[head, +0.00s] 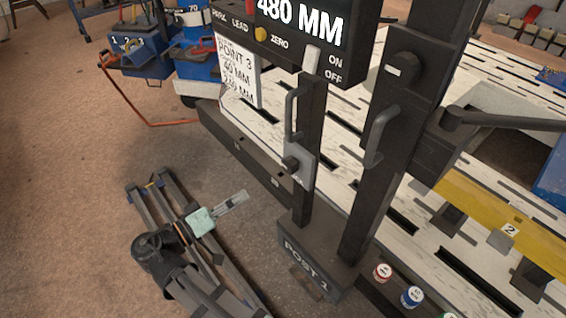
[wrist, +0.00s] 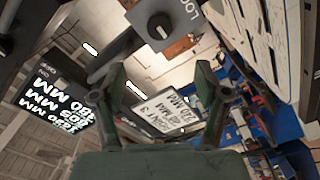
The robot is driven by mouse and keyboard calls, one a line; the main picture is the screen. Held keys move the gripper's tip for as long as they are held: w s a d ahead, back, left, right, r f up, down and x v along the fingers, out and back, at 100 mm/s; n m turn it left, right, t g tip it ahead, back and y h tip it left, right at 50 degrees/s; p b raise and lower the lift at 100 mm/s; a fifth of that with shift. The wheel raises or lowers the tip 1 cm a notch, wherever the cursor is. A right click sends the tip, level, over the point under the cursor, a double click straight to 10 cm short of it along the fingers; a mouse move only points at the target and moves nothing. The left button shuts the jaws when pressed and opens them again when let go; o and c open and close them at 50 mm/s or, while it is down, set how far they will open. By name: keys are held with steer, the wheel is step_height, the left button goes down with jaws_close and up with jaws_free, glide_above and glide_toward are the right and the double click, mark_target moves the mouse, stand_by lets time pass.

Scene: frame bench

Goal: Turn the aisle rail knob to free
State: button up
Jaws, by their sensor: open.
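A dark round knob (head: 291,163) sits on a light grey plate low on the near upright. In the wrist view the knob (wrist: 160,27) shows a white pointer mark, and part of a word, "LOC", is printed beside it. The rest of the label is cut off. My gripper (head: 241,197) is left of and below the knob in the head view, apart from it. In the wrist view the two green fingers of my gripper (wrist: 160,82) are spread with nothing between them. The knob is beyond the fingertips, towards the top of the picture.
A display box (head: 305,30) reading 480 MM hangs above, with a white paper card (head: 237,72) beside it. Grey handles (head: 378,135) stand on the uprights. Another knob (head: 403,68) is on the right upright. Brown floor (head: 70,180) is open at left.

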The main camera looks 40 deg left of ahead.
mark_target(287, 169)
steer(key=b+x, duration=0.1)
steer(key=x, duration=1.5)
steer(key=shift+w+d, duration=0.15)
steer(key=c, duration=1.2)
